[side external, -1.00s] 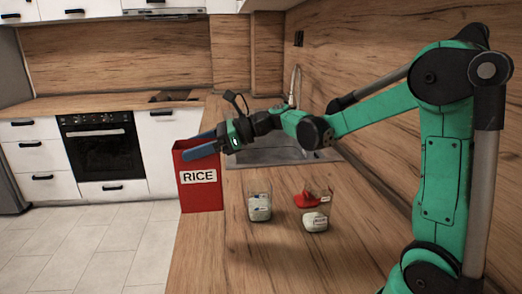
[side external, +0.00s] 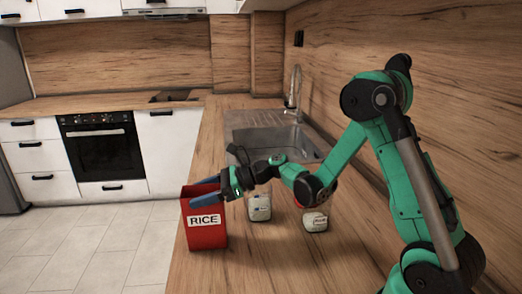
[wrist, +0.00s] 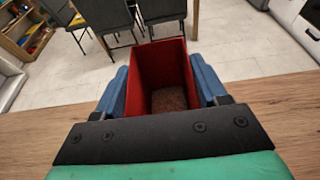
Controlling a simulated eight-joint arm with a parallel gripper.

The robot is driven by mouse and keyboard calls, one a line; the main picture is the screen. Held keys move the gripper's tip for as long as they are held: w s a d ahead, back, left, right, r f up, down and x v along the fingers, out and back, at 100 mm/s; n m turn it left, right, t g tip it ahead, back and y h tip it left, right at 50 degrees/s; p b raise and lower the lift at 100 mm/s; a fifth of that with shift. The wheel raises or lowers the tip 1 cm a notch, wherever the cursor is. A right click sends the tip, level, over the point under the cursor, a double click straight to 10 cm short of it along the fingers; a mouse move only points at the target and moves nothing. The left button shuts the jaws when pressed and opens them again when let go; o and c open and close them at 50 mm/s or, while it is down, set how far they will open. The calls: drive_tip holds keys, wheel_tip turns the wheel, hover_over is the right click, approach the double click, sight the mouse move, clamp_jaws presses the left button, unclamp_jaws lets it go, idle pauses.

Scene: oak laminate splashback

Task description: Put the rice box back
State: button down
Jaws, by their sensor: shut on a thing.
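The rice box (side external: 206,222) is a tall red box with an open top and a white RICE label, at the left edge of the wooden counter. In the wrist view the rice box (wrist: 166,62) stands between my two blue fingers, and brown contents show at its bottom. My gripper (side external: 208,194) is shut on the box near its top rim, one finger on each side; it also shows in the wrist view (wrist: 165,88). I cannot tell whether the box's base touches the counter.
A clear container (side external: 260,207) with a label and a white-labelled item (side external: 315,221) stand on the counter to the right, partly behind my arm. The sink (side external: 275,145) lies behind. The near counter (side external: 250,270) is clear. Chairs (wrist: 105,20) stand beyond the counter.

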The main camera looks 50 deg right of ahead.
drive_tip(key=shift+f, duration=0.1)
drive_tip(key=shift+c, duration=0.2)
unclamp_jaws()
drive_tip(key=shift+d, duration=0.1)
drive_tip(key=v, duration=1.1)
drive_tip(key=s+a+n+g+h, duration=0.1)
drive_tip(key=s+a+n+h, duration=0.2)
drive_tip(key=n, duration=1)
drive_tip(key=s+a+n+g+h, duration=0.2)
drive_tip(key=s+a+n+h, duration=0.2)
drive_tip(key=n, duration=1)
drive_tip(key=a+h, duration=0.1)
drive_tip(key=h, duration=0.2)
drive_tip(key=shift+a, duration=0.25)
